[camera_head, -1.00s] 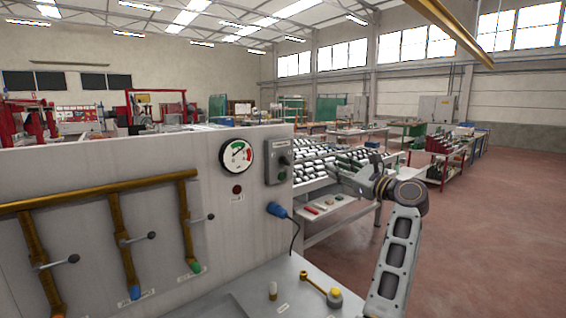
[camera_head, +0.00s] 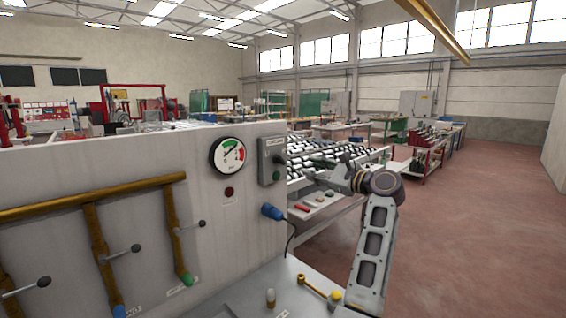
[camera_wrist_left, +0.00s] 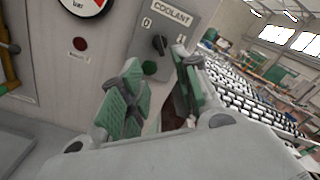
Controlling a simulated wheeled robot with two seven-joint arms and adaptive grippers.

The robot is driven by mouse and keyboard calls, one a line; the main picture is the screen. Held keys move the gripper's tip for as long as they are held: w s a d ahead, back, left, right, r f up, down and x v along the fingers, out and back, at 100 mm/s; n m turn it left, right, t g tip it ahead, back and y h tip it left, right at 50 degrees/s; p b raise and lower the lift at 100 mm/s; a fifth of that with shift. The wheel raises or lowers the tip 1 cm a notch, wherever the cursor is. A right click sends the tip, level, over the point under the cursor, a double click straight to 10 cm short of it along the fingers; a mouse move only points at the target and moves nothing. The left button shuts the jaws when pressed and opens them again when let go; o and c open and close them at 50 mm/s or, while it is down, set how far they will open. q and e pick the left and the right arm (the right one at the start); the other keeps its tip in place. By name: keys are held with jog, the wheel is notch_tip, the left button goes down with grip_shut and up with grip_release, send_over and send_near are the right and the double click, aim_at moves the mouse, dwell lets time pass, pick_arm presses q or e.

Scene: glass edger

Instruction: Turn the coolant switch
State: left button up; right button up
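The coolant switch (camera_head: 280,158) is a dark knob on a grey box (camera_head: 267,172) fixed to the right end of the light panel. My right gripper is not in view.
A pressure gauge (camera_head: 228,155) and a dark red button (camera_head: 229,191) are left of the box. A blue plug (camera_head: 272,211) with a cable is below it. Brass pipes (camera_head: 92,198) with levers cross the panel. A roller table (camera_head: 332,160) stands behind my gripper; red floor lies right.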

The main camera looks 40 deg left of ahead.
aim_at(283, 161)
pick_arm(q)
jog(key=a+p, duration=0.1)
jog(key=a, duration=0.3)
jog(key=a+p, duration=0.1)
jog(key=a, duration=0.4)
jog(key=w+a+p, duration=0.1)
jog(key=a, duration=0.3)
jog(key=shift+w+a, duration=0.1)
jog(key=shift+a, duration=0.3)
grip_shut()
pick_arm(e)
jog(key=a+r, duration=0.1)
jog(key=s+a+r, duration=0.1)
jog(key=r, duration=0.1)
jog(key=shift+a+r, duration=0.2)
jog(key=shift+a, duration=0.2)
